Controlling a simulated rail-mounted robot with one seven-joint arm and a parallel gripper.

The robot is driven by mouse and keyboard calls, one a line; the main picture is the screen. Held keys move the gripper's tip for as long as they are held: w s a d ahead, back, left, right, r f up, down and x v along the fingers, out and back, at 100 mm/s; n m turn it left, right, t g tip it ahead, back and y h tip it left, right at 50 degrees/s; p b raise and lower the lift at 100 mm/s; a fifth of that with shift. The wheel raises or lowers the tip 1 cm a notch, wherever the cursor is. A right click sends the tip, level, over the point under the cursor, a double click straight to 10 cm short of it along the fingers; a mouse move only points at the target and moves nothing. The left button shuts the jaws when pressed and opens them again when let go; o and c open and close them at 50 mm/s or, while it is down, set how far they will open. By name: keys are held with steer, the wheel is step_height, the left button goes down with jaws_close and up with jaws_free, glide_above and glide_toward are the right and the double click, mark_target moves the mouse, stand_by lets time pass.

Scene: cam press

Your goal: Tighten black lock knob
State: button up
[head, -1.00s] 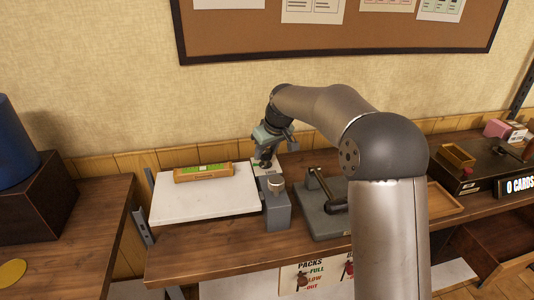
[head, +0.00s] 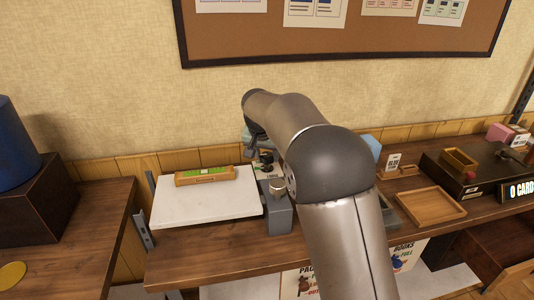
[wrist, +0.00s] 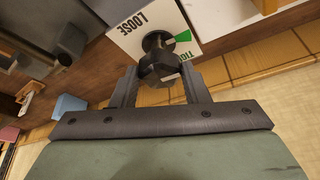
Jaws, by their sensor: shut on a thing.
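The black lock knob (wrist: 158,66) shows in the wrist view in front of a white plate (wrist: 130,38) lettered "LOOSE" and "TIGHT". A green mark (wrist: 183,37) lies beside the knob on the "TIGHT" side. My gripper (wrist: 157,77) has one finger on each side of the knob and is shut on it. In the head view my gripper is small and partly hidden by my arm, near the grey block (head: 278,214) with a round metal top. The exact angle of the knob's pointer is hard to read.
A white board (head: 205,207) with a wooden tray (head: 205,175) holding a green item stands left of the grey block. An empty wooden tray (head: 431,205) and a dark box (head: 470,170) lie to the right. My arm covers much of the press.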

steer(key=shift+m, duration=0.6)
steer(key=shift+h, duration=0.3)
steer(key=o, duration=1)
steer(key=shift+c, duration=0.2)
steer(key=shift+a+r, duration=0.1)
steer(key=shift+r, duration=0.05)
steer(key=v, duration=1.7)
steer(key=shift+r, duration=0.15)
